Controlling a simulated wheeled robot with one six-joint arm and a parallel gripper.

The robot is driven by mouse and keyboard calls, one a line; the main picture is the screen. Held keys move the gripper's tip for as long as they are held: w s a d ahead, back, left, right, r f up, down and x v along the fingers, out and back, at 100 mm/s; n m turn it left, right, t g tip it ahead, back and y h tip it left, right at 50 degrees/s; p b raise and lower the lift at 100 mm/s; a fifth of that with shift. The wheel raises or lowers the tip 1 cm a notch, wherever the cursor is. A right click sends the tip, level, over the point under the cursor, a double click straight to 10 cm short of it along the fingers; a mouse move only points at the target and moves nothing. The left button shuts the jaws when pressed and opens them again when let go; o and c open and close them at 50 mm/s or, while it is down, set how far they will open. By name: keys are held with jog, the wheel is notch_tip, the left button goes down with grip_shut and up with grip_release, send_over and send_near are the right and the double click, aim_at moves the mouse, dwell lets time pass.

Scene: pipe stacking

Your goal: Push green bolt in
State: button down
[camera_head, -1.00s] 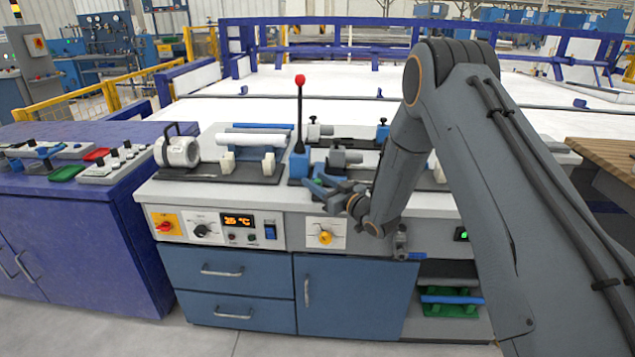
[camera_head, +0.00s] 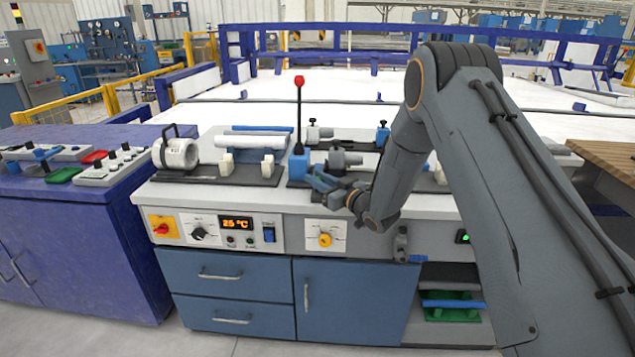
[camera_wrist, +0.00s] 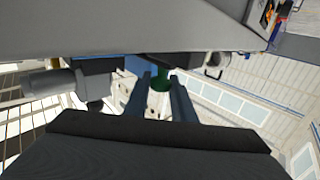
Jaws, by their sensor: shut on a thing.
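The green bolt (camera_wrist: 160,82) shows in the wrist view as a short green cylinder between the fingertips, beneath a blue block (camera_wrist: 140,65). My gripper (camera_wrist: 160,77) is shut on it, one dark blue finger on each side. In the head view my gripper (camera_head: 318,181) is at the worktop, just right of the base of the red-knobbed lever (camera_head: 299,115) and in front of a grey clamp fixture (camera_head: 342,158). The green bolt is hidden in the head view. I cannot tell how deep it sits.
A white cylindrical fixture (camera_head: 176,153) and white pipe (camera_head: 250,141) stand left on the worktop. The front panel carries a yellow knob (camera_head: 325,240) and a display (camera_head: 236,223). A blue cabinet (camera_head: 70,235) stands at left. The floor in front is clear.

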jog(key=c, duration=1.5)
grip_release()
jog(key=shift+w+r, duration=0.1)
jog(key=shift+w, duration=0.2)
jog(key=shift+c, duration=0.2)
jog(key=shift+b+v, duration=0.45)
jog(key=shift+v, duration=3.5)
